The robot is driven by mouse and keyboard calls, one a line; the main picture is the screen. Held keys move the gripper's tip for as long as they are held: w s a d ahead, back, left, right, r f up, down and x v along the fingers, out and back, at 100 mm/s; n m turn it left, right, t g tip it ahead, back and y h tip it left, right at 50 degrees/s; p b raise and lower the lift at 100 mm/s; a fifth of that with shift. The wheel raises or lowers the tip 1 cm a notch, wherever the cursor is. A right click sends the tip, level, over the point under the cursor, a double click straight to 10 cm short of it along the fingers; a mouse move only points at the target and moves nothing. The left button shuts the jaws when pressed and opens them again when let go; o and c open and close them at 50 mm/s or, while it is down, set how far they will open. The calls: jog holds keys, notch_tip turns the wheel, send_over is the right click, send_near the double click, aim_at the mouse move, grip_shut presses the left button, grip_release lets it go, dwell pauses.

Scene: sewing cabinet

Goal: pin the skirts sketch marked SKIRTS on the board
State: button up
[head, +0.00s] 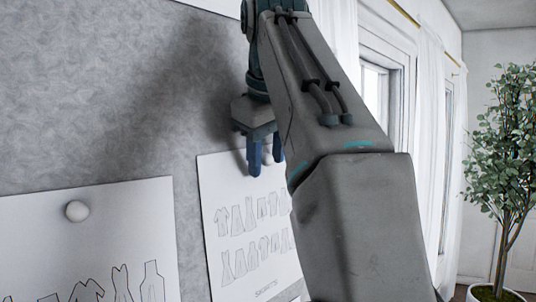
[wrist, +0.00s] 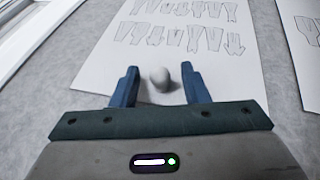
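The skirts sketch (head: 240,245), a white sheet with rows of garment outlines and a small label at its bottom that seems to read SKIRTS, lies flat against the grey board (head: 100,90). It also shows in the wrist view (wrist: 115,65). A white round-headed pin (wrist: 160,79) sits on the sheet near its top edge. My gripper (head: 266,165) is at the top of this sheet. In the wrist view its blue fingers (wrist: 160,70) are apart, one on each side of the pin, with visible gaps. My arm hides the sheet's right side in the head view.
Another sketch (head: 60,240) hangs to the left, with a white round pin (head: 77,211) near its top. A curtained window (head: 375,85) and a potted plant (head: 505,150) are to the right. Bare board lies between and above the sheets.

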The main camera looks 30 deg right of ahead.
dwell(0.3)
jog(key=shift+s+a+r, duration=0.1)
jog(key=shift+s+r, duration=0.05)
jog(key=shift+r, duration=0.25)
jog(key=s+a, duration=0.5)
jog(key=s, duration=0.6)
jog(key=w+a+f+m+g+y+b, duration=0.1)
jog(key=w+f+b, duration=0.15)
jog(key=f, duration=0.95)
jog(key=w+a+f+m+b, duration=0.15)
jog(key=w+f, duration=0.25)
jog(key=f, duration=0.9)
jog(key=s+f+b, duration=0.1)
jog(key=s+f, duration=0.1)
jog(key=f, duration=1)
jog(key=s+a+f+m+y+b, duration=0.1)
jog(key=s+f, duration=0.2)
jog(key=f, duration=0.9)
jog(key=shift+f+g, duration=0.3)
jog(key=shift+a+m, duration=0.1)
jog(key=shift+m, duration=0.15)
